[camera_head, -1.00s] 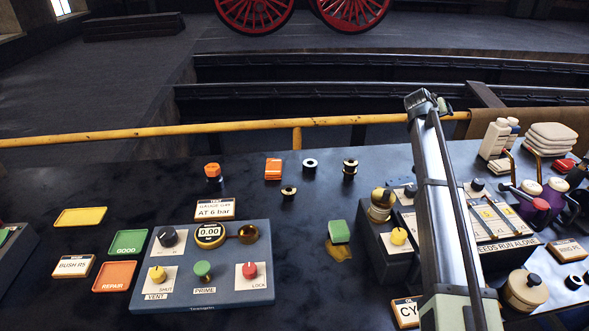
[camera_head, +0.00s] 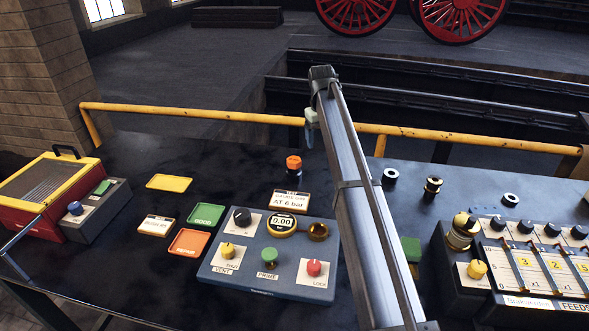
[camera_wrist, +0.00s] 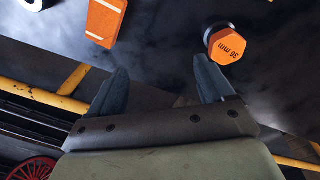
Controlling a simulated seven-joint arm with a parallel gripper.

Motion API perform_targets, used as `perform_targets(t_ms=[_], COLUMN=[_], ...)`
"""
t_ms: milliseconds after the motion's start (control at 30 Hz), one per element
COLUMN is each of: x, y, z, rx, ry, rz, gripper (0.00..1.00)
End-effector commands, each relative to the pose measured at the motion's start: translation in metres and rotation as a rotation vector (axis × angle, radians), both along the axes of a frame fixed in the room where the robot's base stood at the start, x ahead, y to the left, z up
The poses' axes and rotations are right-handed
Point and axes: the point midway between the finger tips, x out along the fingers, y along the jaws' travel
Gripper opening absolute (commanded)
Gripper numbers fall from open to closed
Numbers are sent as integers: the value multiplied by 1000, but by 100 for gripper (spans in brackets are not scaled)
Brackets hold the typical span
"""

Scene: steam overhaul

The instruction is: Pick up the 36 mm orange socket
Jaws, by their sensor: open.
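The orange socket (camera_head: 293,163) stands upright on the dark bench, behind the gauge panel and left of my arm. In the wrist view the socket (camera_wrist: 229,43) shows its orange hex top marked 36 mm, with a dark and pale body partly hidden beneath it. My gripper (camera_wrist: 162,75) is open and empty. Its two blue-grey fingers point towards the bench, and the socket lies beyond the right fingertip, outside the gap. In the head view the fingers are hard to make out near the far end of my arm.
An orange block with white bands (camera_wrist: 104,18) lies beyond the left finger. A yellow rail (camera_head: 235,117) runs along the bench's back edge. The gauge panel (camera_head: 270,250) stands in front of the socket. Several dark ring-shaped parts, one of them here (camera_head: 390,177), stand right of my arm.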

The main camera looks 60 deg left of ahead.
Motion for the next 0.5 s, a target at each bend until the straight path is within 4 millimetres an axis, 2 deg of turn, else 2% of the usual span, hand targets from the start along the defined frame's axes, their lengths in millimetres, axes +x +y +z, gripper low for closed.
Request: perform_targets(t_ms=[33, 100, 200, 300, 500], x=[-22, -47, -71, -81, -83], y=[13, 23, 31, 34, 34], z=[2, 3, 4, 4, -10], rx=[-13, -29, -46, -54, -56], ry=[28, 62, 96, 111, 114], rz=[38, 80, 121, 138, 142], gripper=[82, 82, 82, 82, 82])
